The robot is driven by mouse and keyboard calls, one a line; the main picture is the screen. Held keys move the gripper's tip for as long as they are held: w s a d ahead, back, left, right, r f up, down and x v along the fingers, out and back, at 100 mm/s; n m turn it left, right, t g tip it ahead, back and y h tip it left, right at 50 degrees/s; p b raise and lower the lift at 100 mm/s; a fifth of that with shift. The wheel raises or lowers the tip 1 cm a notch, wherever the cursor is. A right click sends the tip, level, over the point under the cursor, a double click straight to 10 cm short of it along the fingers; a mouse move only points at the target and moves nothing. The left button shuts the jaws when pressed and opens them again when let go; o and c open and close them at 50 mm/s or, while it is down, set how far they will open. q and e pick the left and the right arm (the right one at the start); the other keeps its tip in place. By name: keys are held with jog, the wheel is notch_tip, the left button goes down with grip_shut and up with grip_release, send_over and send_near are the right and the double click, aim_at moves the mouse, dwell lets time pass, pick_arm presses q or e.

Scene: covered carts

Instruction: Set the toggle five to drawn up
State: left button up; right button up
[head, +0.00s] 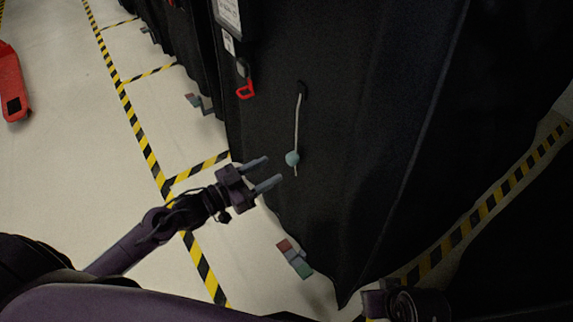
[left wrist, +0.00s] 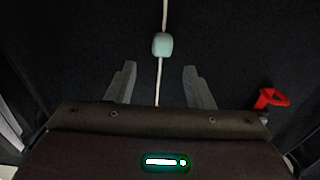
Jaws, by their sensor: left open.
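A pale teal toggle (head: 292,158) sits near the lower end of a white cord (head: 297,120) that hangs down the black cart cover (head: 350,110). My left gripper (head: 274,172) is open and empty, just left of and slightly below the toggle in the head view. In the left wrist view the toggle (left wrist: 162,45) shows beyond the two fingertips (left wrist: 158,75), near the middle. The cord's lower end runs down between the fingers. I cannot make out a number on the toggle.
A red hook or loop (head: 245,90) hangs on the cover, left of the cord; it also shows in the left wrist view (left wrist: 271,98). A coloured block-like piece (head: 294,258) is at the cover's lower edge. Yellow-black tape (head: 205,268) marks the pale floor. A red object (head: 11,85) lies far left.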

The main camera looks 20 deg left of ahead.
aim_at(288, 159)
pick_arm(q)
jog(key=b+x, duration=0.1)
jog(key=x, duration=0.5)
jog(key=shift+w+d+f, duration=0.1)
jog(key=shift+w, duration=0.25)
grip_shut()
